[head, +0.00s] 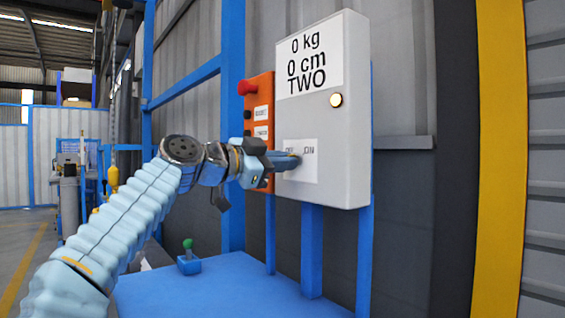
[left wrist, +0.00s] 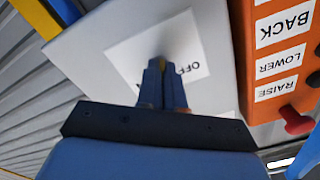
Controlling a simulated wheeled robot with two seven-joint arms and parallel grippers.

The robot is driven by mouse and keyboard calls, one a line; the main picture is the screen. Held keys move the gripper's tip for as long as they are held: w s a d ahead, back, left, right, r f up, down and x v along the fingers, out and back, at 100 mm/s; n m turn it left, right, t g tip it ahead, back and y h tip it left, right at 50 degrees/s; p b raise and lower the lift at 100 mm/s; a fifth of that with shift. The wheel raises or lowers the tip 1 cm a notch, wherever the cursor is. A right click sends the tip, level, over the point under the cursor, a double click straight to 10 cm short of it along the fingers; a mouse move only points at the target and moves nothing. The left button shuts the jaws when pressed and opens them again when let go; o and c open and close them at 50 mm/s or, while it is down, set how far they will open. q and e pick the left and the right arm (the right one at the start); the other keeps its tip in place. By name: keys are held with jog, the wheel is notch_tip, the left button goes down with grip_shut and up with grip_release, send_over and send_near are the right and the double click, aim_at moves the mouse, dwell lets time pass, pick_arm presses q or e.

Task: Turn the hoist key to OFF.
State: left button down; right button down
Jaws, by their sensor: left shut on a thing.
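A grey control box (head: 345,150) stands upright with a display that reads "0 kg, 0 cm, TWO". A white key plate (head: 305,176) low on its face carries OFF at left and ON at right, partly covered. My left gripper (head: 292,161) reaches in from the left and is shut on the hoist key at this plate. In the left wrist view the closed fingers (left wrist: 161,75) point at the white plate (left wrist: 135,55), with the OFF label beside them. The key is almost wholly hidden by the fingers, so its angle cannot be told. My right gripper is out of view.
A blue table (head: 220,285) below holds a small green-topped lever (head: 188,258).

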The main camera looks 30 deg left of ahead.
pick_arm(q)
jog(key=shift+d+n+p, duration=0.1)
jog(key=shift+n+p, duration=1.1)
jog(key=shift+n, duration=6.9)
jog(key=c, duration=1.3)
grip_release()
jog(key=shift+s, duration=0.15)
